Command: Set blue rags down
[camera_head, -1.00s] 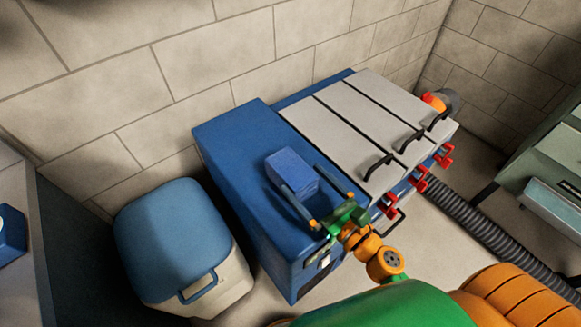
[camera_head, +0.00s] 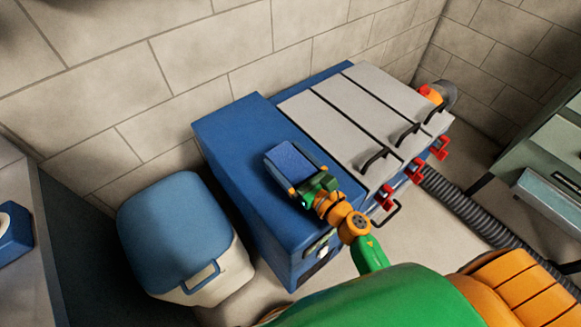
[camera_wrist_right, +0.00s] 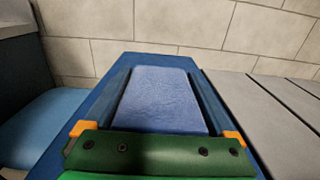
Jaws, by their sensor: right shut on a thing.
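The blue rags (camera_head: 289,160) are a folded, block-like stack over the blue top of the machine cabinet (camera_head: 235,128), left of its grey lids. My right gripper (camera_head: 294,166) reaches in from the lower right with one finger along each side of the stack. In the right wrist view the rags (camera_wrist_right: 160,98) lie between the two blue fingers of the gripper (camera_wrist_right: 162,85), which is shut on them. The stack appears to rest on the cabinet top, but its underside is hidden. My left gripper is not in view.
Grey lids with black handles (camera_head: 365,120) and red latches (camera_head: 415,170) are right of the rags. A blue-lidded bin (camera_head: 175,225) stands left of the cabinet. A ribbed hose (camera_head: 465,215) runs along the floor at right. A block wall (camera_head: 200,60) is behind.

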